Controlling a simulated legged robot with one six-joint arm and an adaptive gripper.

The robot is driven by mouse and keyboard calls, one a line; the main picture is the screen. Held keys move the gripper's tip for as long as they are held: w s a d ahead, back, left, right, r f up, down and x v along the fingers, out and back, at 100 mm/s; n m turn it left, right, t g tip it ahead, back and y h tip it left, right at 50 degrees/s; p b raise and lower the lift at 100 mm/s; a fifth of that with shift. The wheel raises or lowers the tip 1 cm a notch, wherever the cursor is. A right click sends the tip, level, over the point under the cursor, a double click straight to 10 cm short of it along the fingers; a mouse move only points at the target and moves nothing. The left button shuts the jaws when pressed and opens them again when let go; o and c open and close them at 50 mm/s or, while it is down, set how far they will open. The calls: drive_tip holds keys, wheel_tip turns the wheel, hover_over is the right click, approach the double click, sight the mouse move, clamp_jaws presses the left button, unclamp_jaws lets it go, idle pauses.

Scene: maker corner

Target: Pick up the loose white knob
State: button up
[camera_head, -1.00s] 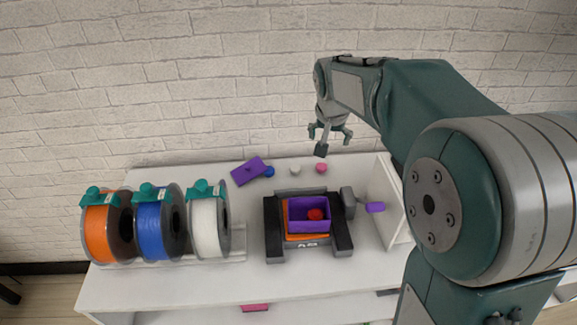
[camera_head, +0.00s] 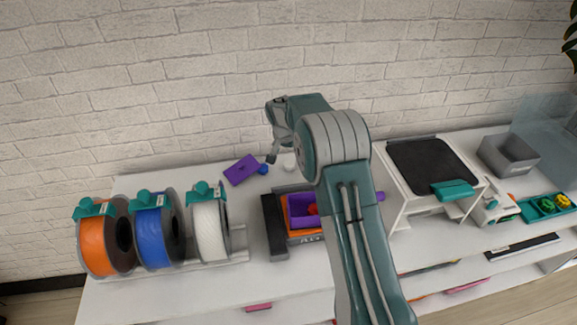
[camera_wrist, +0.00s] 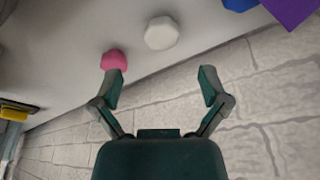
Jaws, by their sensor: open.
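The loose white knob (camera_wrist: 161,33) lies on the white bench top, ahead of my fingertips and roughly between their lines in the wrist view. In the head view the white knob (camera_head: 289,160) shows beside my arm, near the back wall. My gripper (camera_wrist: 160,88) is open and empty, with its two fingers spread apart. In the head view my gripper (camera_head: 271,158) hangs near the blue knob, and its fingers are only partly visible. A pink knob (camera_wrist: 114,60) sits close by my left finger in the wrist view; I cannot tell whether they touch.
A blue knob (camera_head: 263,169) and a purple plate (camera_head: 240,170) lie left of the white knob. Filament spools (camera_head: 155,236) stand at left. A printer (camera_head: 273,228) holds a purple box (camera_head: 298,222). The brick wall (camera_head: 200,90) is close behind.

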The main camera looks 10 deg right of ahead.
sight(289, 163)
drive_tip(key=x, duration=0.6)
drive_tip(key=shift+w+a+f, duration=0.1)
drive_tip(key=shift+w+f, duration=0.05)
drive_tip(key=shift+f, duration=0.2)
drive_tip(key=c, duration=0.9)
